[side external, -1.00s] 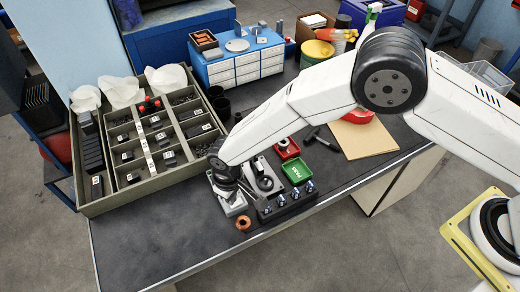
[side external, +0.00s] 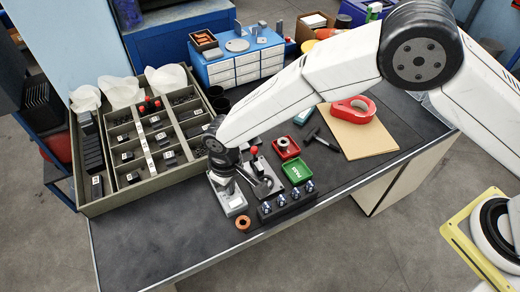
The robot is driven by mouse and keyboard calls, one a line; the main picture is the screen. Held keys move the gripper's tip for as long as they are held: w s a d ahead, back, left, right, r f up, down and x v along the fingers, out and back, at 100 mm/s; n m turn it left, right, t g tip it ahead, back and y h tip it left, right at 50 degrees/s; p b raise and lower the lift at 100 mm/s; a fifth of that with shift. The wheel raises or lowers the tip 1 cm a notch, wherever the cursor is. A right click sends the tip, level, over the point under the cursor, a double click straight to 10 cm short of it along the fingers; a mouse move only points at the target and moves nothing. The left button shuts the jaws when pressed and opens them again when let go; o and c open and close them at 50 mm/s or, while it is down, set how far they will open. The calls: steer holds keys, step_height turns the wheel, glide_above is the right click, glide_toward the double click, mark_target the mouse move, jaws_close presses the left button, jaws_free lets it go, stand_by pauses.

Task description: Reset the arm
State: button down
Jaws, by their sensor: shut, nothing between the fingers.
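My gripper (side external: 227,178) hangs at the end of my white arm, over the grey metal fixture (side external: 232,203) near the front of the dark bench (side external: 150,250). Its fingers are small and partly hidden in this view, but they look closed with nothing held. I cannot tell whether they touch the fixture. A device with a black lever (side external: 258,187) stands just right of the gripper.
A compartmented tray (side external: 85,185) fills the bench's left side. A black holder (side external: 284,207), a green tray (side external: 297,172), a red tray (side external: 286,148) and a copper ring (side external: 243,223) lie close by. A blue drawer cabinet (side external: 238,65) stands behind. The left front bench is clear.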

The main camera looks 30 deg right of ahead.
steer(key=shift+r, duration=0.2)
steer(key=shift+d+r, duration=0.1)
steer(key=d+r+m, duration=0.1)
steer(key=d+r, duration=0.2)
steer(key=d, duration=0.4)
steer(key=d+r+m+t, duration=0.1)
steer(key=d+r, duration=0.3)
steer(key=d, duration=0.2)
steer(key=d+r+m, duration=0.1)
steer(key=d+r, duration=0.2)
steer(key=d, duration=0.4)
steer(key=s+d+r+m+t, duration=0.1)
steer(key=s+d+r+m, duration=0.2)
steer(key=s+d, duration=0.8)
steer(key=d, duration=0.3)
steer(key=shift+s+d+r+t, duration=0.3)
steer(key=shift+s+d+r, duration=0.05)
steer(key=shift+s+r, duration=0.05)
